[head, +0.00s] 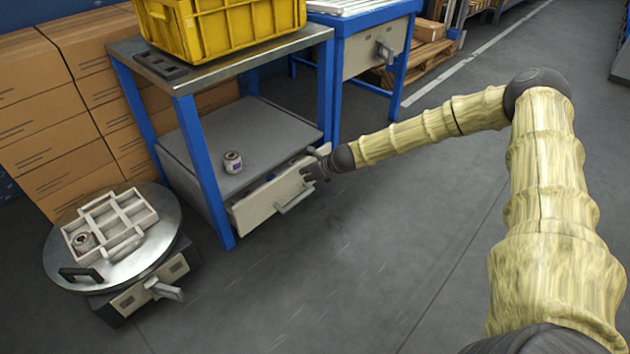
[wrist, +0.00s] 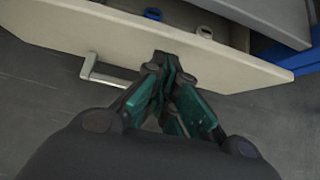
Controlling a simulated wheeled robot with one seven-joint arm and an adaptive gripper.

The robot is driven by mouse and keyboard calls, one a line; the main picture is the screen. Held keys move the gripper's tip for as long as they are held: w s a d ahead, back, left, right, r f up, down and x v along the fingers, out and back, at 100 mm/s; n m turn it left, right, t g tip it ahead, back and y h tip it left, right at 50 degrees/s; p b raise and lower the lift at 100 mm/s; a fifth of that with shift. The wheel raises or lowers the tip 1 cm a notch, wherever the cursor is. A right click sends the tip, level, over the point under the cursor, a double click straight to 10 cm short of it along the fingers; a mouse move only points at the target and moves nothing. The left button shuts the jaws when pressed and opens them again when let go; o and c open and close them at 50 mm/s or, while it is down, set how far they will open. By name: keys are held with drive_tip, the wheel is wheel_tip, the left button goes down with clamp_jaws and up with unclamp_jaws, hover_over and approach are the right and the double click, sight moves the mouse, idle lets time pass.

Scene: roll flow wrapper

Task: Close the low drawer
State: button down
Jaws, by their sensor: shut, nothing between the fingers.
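The low drawer (head: 265,207) is under the blue-legged workbench, its pale front standing out from the body with a gap behind it. In the wrist view the drawer front (wrist: 70,38) crosses the picture, with its bar handle (wrist: 100,74) at left. My gripper (head: 312,174) is at the right part of the drawer front, to the right of the handle (head: 294,202). In the wrist view my gripper (wrist: 167,62) is shut and empty, its fingertips against or very near the drawer front; contact is unclear. Small items (wrist: 205,32) show inside the drawer.
A yellow crate (head: 225,28) sits on the bench top. A round metal table (head: 160,240) with a divided tray (head: 140,218) stands at left. The floor right of the drawer is clear.

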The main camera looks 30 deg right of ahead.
sight(296, 170)
drive_tip(key=shift+w+a+b, duration=0.3)
drive_tip(key=shift+w, duration=0.55)
drive_tip(key=shift+w, duration=0.1)
drive_tip(key=shift+w+a+p, duration=0.15)
drive_tip(key=shift+w+a, duration=0.1)
drive_tip(key=shift+w, duration=0.35)
drive_tip(key=shift+w+a+p, duration=0.15)
drive_tip(key=shift+w+a, duration=0.05)
drive_tip(key=shift+w, duration=0.35)
